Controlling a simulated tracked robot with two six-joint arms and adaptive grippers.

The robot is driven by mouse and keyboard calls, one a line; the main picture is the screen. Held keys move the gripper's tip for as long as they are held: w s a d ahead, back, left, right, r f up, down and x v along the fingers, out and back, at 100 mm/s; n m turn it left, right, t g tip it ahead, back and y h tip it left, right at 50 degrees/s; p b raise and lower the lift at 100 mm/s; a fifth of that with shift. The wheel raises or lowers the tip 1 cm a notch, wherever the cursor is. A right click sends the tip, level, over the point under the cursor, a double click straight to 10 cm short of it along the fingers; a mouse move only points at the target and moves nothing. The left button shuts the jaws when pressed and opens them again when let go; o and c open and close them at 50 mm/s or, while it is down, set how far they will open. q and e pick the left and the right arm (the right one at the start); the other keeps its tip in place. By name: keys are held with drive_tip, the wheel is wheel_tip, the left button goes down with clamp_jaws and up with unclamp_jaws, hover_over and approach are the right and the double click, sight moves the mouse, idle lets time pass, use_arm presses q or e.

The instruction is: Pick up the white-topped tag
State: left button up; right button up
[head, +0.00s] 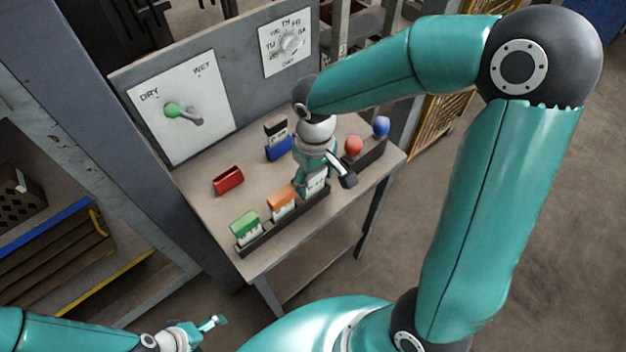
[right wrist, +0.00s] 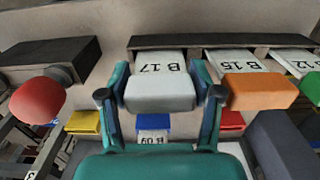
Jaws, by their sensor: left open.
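The white-topped tag (right wrist: 160,92) is upright in a dark rack (head: 285,222) on the bench and reads B 17 in the right wrist view. In the head view its label (head: 316,185) shows just under my right gripper (head: 311,180). In the right wrist view the fingers of my right gripper (right wrist: 160,88) stand one on each side of the white top. They look spread around it; contact is not clear. My left gripper (head: 206,331) is open and empty, low at the bottom left of the head view, away from the bench.
An orange-topped tag (head: 282,202) and a green-topped tag (head: 245,228) share the rack. A red holder (head: 228,180) and a blue holder (head: 279,152) with a black-topped tag stand behind. A red ball (head: 353,146) and blue ball (head: 381,126) are at right.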

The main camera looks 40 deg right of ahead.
drive_tip(key=c, duration=0.6)
drive_tip(key=shift+r, duration=0.1)
drive_tip(key=shift+c, duration=0.2)
